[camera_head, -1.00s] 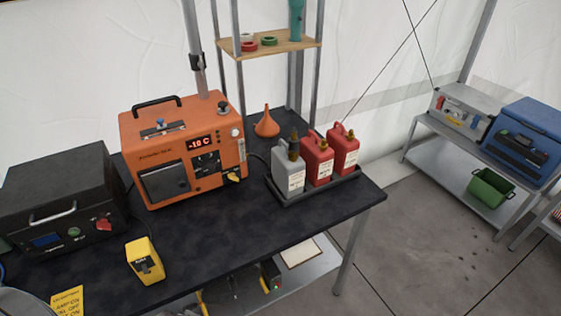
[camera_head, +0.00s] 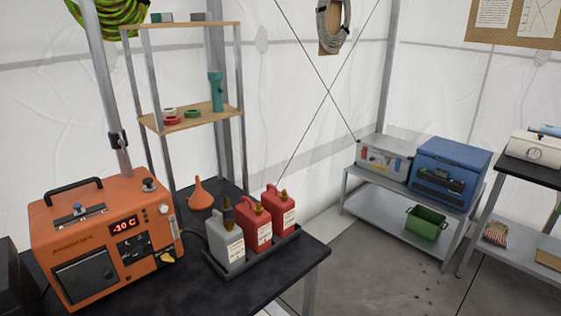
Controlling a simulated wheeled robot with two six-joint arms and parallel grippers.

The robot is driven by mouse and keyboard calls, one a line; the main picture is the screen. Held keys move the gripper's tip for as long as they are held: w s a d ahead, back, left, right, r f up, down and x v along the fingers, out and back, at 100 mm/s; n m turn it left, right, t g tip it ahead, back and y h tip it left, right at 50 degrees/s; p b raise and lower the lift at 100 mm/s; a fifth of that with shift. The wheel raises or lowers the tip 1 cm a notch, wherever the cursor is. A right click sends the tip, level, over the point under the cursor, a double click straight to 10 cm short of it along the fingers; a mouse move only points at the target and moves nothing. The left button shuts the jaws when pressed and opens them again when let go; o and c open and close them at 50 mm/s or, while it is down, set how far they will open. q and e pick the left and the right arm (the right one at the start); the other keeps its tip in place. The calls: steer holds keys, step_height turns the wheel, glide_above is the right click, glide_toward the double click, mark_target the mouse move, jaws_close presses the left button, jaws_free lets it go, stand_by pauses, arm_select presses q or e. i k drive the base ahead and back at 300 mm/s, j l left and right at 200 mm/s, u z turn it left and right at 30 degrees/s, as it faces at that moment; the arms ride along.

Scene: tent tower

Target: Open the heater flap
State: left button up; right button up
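The orange heater (camera_head: 105,243) stands on the dark bench top (camera_head: 290,267) at the lower left. It has a black carry handle on top and a red display reading about -10 C. A dark square flap (camera_head: 86,278) is on the left of its front face and looks shut. A yellow-orange lever or spout (camera_head: 167,257) sits at the lower right of the front. Neither of my grippers is in view.
A tray (camera_head: 262,254) with one grey can (camera_head: 226,243) and two red cans stands right of the heater. An orange funnel (camera_head: 200,195) is behind. A shelf (camera_head: 190,118) rises at the back. Right are a blue box (camera_head: 450,170), a green bin (camera_head: 426,222) and open floor.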

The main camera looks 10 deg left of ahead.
mark_target(81, 279)
steer(key=u, duration=1.5)
